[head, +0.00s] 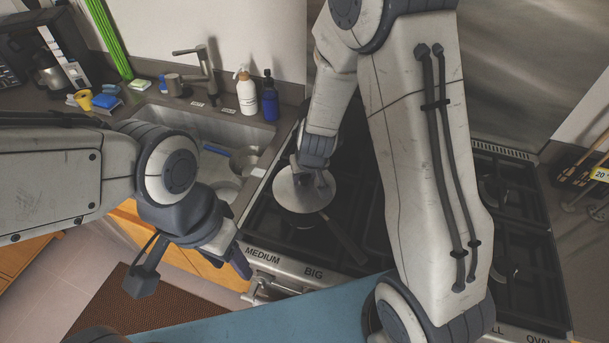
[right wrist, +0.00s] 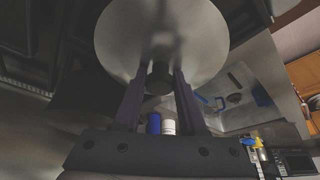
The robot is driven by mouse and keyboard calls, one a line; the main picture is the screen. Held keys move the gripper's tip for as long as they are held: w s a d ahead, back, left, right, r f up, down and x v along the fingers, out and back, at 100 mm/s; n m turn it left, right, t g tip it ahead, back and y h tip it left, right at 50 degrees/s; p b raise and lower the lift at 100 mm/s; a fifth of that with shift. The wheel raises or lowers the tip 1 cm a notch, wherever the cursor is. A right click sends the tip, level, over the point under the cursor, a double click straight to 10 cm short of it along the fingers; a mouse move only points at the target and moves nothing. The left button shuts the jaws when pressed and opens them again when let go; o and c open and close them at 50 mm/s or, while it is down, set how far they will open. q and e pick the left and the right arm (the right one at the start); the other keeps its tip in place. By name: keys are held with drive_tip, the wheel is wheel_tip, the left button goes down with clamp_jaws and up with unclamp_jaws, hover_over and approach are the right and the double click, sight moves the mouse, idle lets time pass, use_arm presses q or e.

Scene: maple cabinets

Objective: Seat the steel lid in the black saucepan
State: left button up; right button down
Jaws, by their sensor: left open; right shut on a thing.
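The steel lid (head: 297,197) is a round grey disc over the stove in the head view. It also shows in the right wrist view (right wrist: 135,35), with its dark knob (right wrist: 160,76) between the fingers. My right gripper (head: 313,181) is shut on the lid's knob from above. The black saucepan (head: 345,240) is mostly hidden under the lid; its dark handle points to the lower right across the burner grate. I cannot tell whether the lid touches the rim or hovers just above it. My left gripper (head: 240,264) is open and empty near the front edge of the stove.
A sink (head: 190,135) with dishes lies left of the stove. A white pump bottle (head: 246,93) and a blue bottle (head: 270,98) stand behind it. Burner grates (head: 515,225) on the right look clear. My right arm covers much of the stove's middle.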

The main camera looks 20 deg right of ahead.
drive_tip(key=shift+c, duration=1.9)
unclamp_jaws()
drive_tip(key=p+v, duration=0.7)
drive_tip(key=v, duration=0.3)
drive_tip(key=shift+s+r, duration=0.2)
